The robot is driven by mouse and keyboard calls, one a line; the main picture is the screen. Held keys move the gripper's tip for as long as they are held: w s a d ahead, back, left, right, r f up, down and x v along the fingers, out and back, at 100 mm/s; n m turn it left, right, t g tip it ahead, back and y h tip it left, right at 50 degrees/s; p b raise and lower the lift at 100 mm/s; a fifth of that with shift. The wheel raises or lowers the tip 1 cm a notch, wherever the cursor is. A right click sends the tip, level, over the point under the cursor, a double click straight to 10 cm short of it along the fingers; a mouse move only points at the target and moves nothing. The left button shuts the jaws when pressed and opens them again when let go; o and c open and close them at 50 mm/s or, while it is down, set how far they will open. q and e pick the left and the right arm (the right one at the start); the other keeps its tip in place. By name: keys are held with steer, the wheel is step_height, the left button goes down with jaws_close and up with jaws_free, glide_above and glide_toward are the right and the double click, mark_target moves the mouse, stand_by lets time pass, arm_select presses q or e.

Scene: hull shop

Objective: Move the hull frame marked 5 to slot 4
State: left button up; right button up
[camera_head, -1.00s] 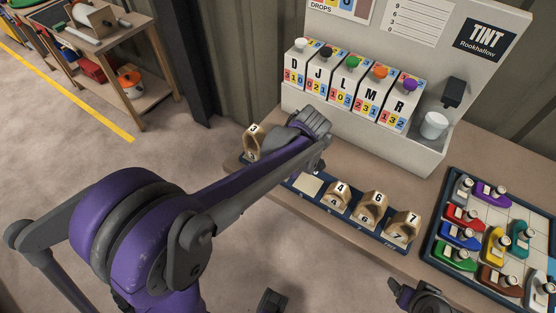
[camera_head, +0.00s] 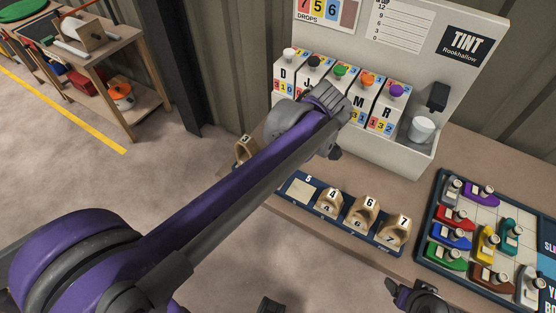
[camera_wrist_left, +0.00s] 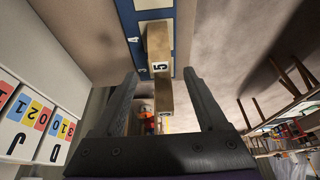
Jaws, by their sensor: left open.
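The frame marked 5 (camera_wrist_left: 159,50), a pale wooden piece, shows in the left wrist view on a blue slot board (camera_wrist_left: 125,12). A closer wooden frame (camera_wrist_left: 165,96) stands in line with it; its number is hard to read. My left gripper (camera_wrist_left: 161,74) is open, its fingers either side of these frames in that view, apparently holding nothing. In the head view my left gripper (camera_head: 335,153) is mostly behind its own wrist, and my arm hides part of the board. A bare pale slot (camera_head: 301,190) lies left of the frame marked 4 (camera_head: 329,202).
Frames marked 6 (camera_head: 363,213) and 7 (camera_head: 394,232) stand further right, and one marked 3 (camera_head: 243,148) at the left end. A tint dispenser (camera_head: 405,160) stands behind. A tray of coloured boats (camera_head: 428,258) is at right. My right gripper (camera_head: 418,298) is at the bottom.

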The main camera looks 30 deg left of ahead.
arm_select(q)
steer(key=s+d+f+m+t+h, duration=0.1)
steer(key=s+f+m, duration=0.3)
steer(key=s+m, duration=0.4)
steer(key=s+d+f+m+t+h, duration=0.1)
steer(key=s+f+m+t+h, duration=0.2)
steer(key=s+m, duration=0.5)
steer(key=shift+s+d+f+m+t, duration=0.15)
steer(key=shift+f+m+t, duration=0.3)
steer(key=shift+f, duration=0.25)
